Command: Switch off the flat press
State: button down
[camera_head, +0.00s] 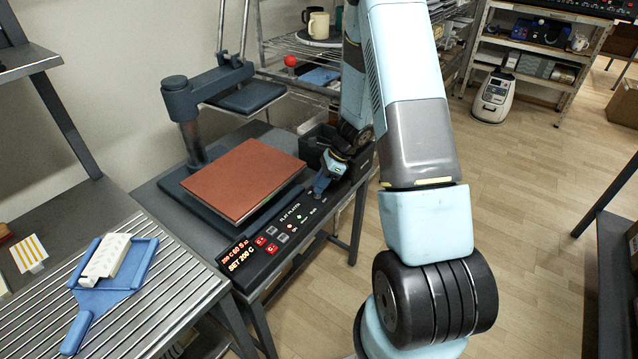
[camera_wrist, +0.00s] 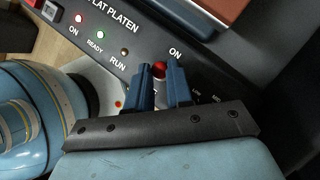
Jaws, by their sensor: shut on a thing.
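The flat press (camera_head: 205,195) stands on the bench with its red-brown plate (camera_head: 243,178) low over the dark base and its upper plate (camera_head: 247,97) swung out behind. Its front panel (camera_head: 295,217) reads FLAT PLATEN and shows lit digits, including SET 200 C. My gripper (camera_head: 319,192) is at the panel's right end. In the wrist view its blue fingers (camera_wrist: 160,80) are shut around a red-tipped switch (camera_wrist: 160,67), just below an ON label. The fingers hide its lower part.
A blue tray (camera_head: 119,268) with a white block sits on the ribbed table at left. A dark bin (camera_head: 319,138) stands just behind my gripper. A wire rack (camera_head: 300,50) with mugs is behind. The floor at right is open.

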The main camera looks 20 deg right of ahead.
jog(key=shift+s+d+f+n+t+y, duration=0.15)
jog(key=shift+s+d+n+t+y, duration=0.2)
jog(key=shift+t+y, duration=0.5)
jog(key=shift+s+d+f+n+t+y, duration=0.2)
jog(key=shift+s+d+t+y, duration=0.35)
jog(key=shift+t, duration=0.4)
jog(key=shift+w, duration=0.1)
jog(key=c, duration=1)
grip_release()
jog(key=shift+a, duration=0.15)
jog(key=v, duration=1.3)
jog(key=shift+d+f, duration=0.1)
jog(key=shift+d, duration=0.4)
